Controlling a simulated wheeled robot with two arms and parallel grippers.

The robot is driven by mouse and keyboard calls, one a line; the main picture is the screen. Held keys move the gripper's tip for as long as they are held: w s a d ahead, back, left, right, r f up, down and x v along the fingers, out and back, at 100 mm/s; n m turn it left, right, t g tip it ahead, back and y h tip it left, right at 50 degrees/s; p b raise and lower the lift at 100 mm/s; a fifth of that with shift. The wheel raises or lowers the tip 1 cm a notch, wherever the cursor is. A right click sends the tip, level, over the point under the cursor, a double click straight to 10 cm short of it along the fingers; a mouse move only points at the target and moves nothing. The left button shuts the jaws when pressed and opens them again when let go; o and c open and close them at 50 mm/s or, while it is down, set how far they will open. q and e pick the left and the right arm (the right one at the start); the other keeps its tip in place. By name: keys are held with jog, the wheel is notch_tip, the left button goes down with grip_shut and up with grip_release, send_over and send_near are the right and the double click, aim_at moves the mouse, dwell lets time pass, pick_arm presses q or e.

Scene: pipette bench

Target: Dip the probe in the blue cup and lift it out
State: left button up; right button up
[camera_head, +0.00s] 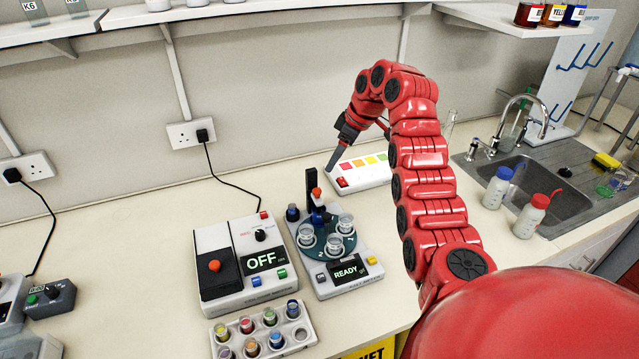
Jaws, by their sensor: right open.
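A small bench unit with a READY display (349,272) carries a dark green round turntable (309,252) with several clear cups (335,245) on it. A dark upright post (310,187) with an orange-red knob (316,194) and a blue part below stands behind the cups; I take this for the probe holder, but the probe tip is too small to make out. My right gripper (335,160) is open and empty, above and behind this unit, touching nothing. My left gripper is out of view.
Left of the unit stands a box with an OFF display (262,262). A rack of coloured vials (307,337) lies in front. A white panel with coloured squares (345,181) is behind. Bottles (531,217) and a sink (545,185) are at right.

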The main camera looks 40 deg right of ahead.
aim_at(317, 190)
jog(key=p+x, duration=0.3)
jog(key=x, duration=0.8)
jog(key=shift+f+p, duration=0.15)
jog(key=shift+p, duration=0.25)
jog(key=shift+w+a+f, duration=0.1)
jog(key=shift+w+f, duration=0.05)
jog(key=shift+f, duration=0.3)
grip_shut()
dwell(0.3)
